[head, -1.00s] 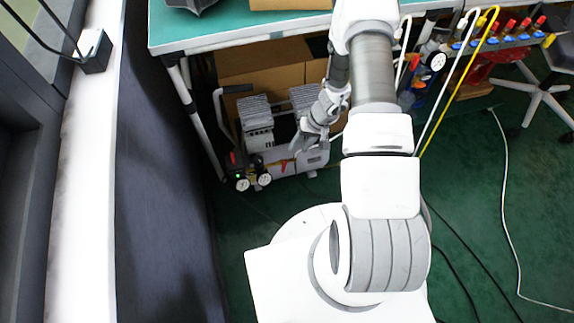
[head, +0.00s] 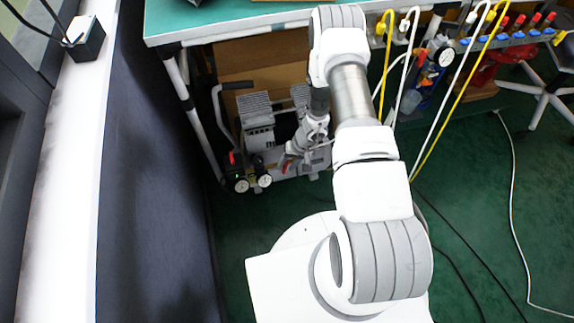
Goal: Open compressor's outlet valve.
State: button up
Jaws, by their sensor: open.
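The compressor (head: 259,138), grey and silver with a carrying handle and two round gauges, stands on the floor under the table. A small red lever (head: 285,167), which looks like the outlet valve's handle, shows at its front, right of the gauges. My gripper (head: 289,158) is open and right at this lever, pointing down and left. It partly covers the lever and the compressor's right side. I cannot tell whether the fingers touch the lever or stand around it, nor the lever's exact angle.
The green-topped table (head: 235,20) is above the compressor, with its leg (head: 186,95) close on the left. A cardboard box (head: 245,62) is behind. Hoses and a valve manifold (head: 510,38) are at right. Green floor is open in front.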

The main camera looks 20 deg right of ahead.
grip_shut()
dwell(0.4)
jog(key=m+t+y, duration=0.2)
jog(key=y, duration=0.1)
jog(key=m+t+y, duration=0.2)
jog(key=m+y, duration=0.1)
jog(key=d+f+m+t+y, duration=0.1)
jog(key=m+t+y, duration=0.1)
jog(key=y, duration=0.2)
jog(key=shift+s+f+m, duration=0.1)
jog(key=shift+s+m, duration=0.2)
jog(key=shift+m, duration=0.1)
dwell(0.7)
grip_release()
